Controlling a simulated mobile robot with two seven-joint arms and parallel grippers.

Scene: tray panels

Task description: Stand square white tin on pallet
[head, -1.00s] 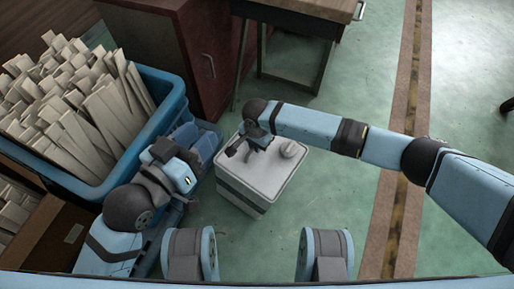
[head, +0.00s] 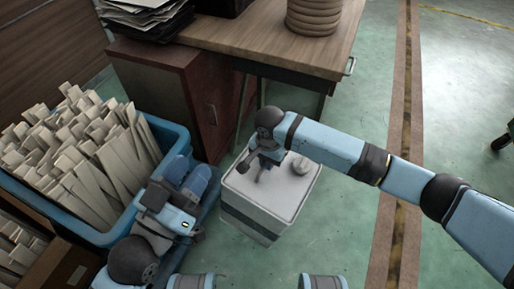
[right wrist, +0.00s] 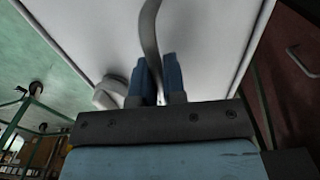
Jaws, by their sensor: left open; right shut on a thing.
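The square white tin (head: 262,212) is upright, with a dark band around its side and a round white cap (head: 300,164) on top. My right gripper (head: 259,174) is over its top. In the right wrist view my right gripper (right wrist: 158,82) is shut on the tin's curved grey handle (right wrist: 151,35). Whether the tin touches the floor I cannot tell. A low blue edge, apparently the pallet (head: 211,208), shows just left of the tin, mostly hidden by my left arm and a crate. My left gripper (head: 187,176) is open and empty beside the crate.
A blue crate (head: 172,140) full of pale wooden slats stands at the left, with a brown box (head: 72,272) in front of it. A dark red cabinet (head: 170,105) and a wooden table (head: 265,45) stand behind. Green floor (head: 340,225) is clear at the right.

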